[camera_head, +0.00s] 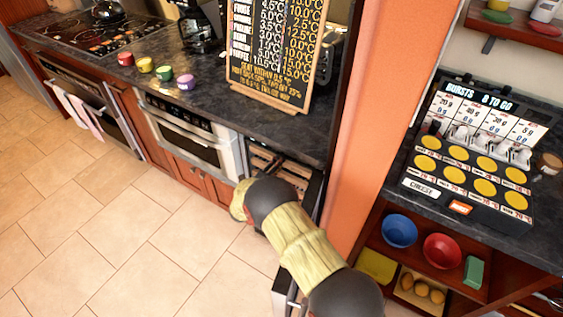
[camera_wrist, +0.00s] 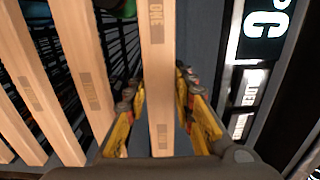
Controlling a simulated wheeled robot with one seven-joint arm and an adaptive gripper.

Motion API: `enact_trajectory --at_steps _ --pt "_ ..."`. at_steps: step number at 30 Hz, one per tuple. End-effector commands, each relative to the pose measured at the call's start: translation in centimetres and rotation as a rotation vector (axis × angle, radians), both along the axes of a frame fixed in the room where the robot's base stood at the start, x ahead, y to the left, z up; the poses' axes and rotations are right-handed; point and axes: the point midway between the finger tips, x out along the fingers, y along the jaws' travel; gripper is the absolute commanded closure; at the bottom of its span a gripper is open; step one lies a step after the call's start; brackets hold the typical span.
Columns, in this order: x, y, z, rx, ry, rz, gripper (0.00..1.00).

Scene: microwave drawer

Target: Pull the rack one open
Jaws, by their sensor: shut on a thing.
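Rack one is a pale wooden front bar (camera_wrist: 157,45) marked "ONE", running up the middle of the wrist view. My gripper (camera_wrist: 158,88) has its yellow fingers on both sides of this bar and is shut on it. Other wooden rack fronts (camera_wrist: 77,50) with dark wire shelves behind them lie to the left in the wrist view. In the head view the racks (camera_head: 285,166) show in a cabinet under the counter, right of the microwave drawer. My arm covers most of the cabinet and my gripper there. How far rack one stands out is unclear.
The microwave drawer (camera_head: 190,137) is closed beside the cabinet. A dark panel with white lettering (camera_wrist: 262,45) stands close right of the fingers. A chalkboard (camera_head: 273,45) stands on the counter above. An orange wall (camera_head: 390,100) rises at right. The tiled floor at left is clear.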

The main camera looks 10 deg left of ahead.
Motion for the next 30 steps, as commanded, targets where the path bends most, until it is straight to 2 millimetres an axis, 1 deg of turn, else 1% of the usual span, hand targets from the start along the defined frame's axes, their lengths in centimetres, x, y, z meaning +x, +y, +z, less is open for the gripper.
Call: enact_trajectory --at_steps 1,9,23,26,29,30 --pt "0.0 0.0 -0.1 -0.001 0.001 0.000 0.84" --pt "0.0 0.0 -0.1 -0.001 0.001 0.000 1.00" --pt "-0.1 0.0 -0.2 0.000 0.002 0.001 1.00" --pt "-0.5 0.1 -0.1 -0.001 0.003 0.001 1.00" --pt "-1.5 0.5 -0.1 -0.002 0.005 0.003 1.00" --pt "-2.1 0.8 -0.1 -0.002 0.005 0.003 1.00"
